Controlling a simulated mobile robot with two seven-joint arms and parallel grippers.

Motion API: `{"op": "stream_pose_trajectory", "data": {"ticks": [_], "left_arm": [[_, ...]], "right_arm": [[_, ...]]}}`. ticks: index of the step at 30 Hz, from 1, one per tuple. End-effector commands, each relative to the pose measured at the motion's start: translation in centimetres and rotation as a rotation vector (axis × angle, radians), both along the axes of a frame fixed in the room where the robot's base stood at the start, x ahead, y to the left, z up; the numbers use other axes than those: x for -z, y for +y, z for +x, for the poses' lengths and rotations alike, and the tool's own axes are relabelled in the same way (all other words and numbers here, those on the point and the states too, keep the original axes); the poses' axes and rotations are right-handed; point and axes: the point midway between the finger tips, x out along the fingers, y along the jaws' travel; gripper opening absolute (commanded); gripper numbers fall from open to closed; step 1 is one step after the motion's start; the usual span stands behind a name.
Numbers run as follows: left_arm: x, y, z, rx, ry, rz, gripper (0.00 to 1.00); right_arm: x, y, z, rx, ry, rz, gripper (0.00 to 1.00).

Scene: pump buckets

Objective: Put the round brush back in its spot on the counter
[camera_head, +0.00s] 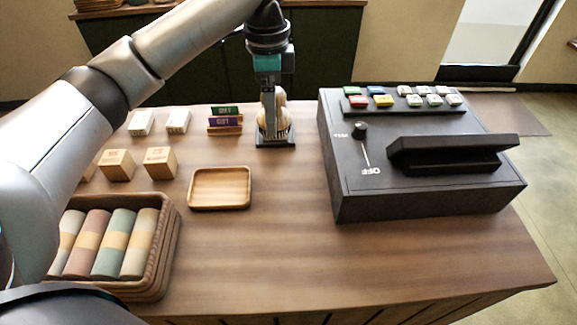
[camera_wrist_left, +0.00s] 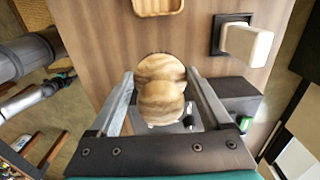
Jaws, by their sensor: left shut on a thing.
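The round brush (camera_head: 269,122) has a pale wooden body with a rounded knob, and bristles show at its lower end in the head view. My left gripper (camera_head: 272,100) points down from above and is shut on the brush. In the left wrist view the brush (camera_wrist_left: 160,92) sits between the two fingers of my left gripper (camera_wrist_left: 160,95). A small black base (camera_head: 275,143) lies directly below the bristles on the counter (camera_head: 290,240). I cannot tell whether the bristles touch it. My right gripper is not in view.
A black register-like box (camera_head: 350,190) stands close to the right. Purple and green signs (camera_head: 226,121) are just left of the brush. A wooden tray (camera_head: 220,188), wooden blocks (camera_head: 160,163) and a basket of rolls (camera_head: 165,250) stand farther left. The front middle counter is clear.

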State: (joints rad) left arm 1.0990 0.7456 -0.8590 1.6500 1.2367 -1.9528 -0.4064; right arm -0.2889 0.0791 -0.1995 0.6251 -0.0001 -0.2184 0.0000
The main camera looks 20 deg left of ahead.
Motion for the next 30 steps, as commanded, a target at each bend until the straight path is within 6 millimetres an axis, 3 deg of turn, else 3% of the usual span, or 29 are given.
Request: {"op": "stream_pose_trajectory", "data": {"ticks": [5,19,30], "left_arm": [[1.5,0.0,-0.1,-0.001,0.003,0.001,0.3],[13.5,0.0,-0.1,-0.002,0.004,0.001,0.3],[17.0,0.0,-0.1,0.0,0.001,0.0,0.3]], "right_arm": [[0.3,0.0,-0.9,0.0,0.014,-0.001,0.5],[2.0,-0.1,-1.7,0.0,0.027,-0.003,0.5],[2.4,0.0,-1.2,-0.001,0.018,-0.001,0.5]]}}
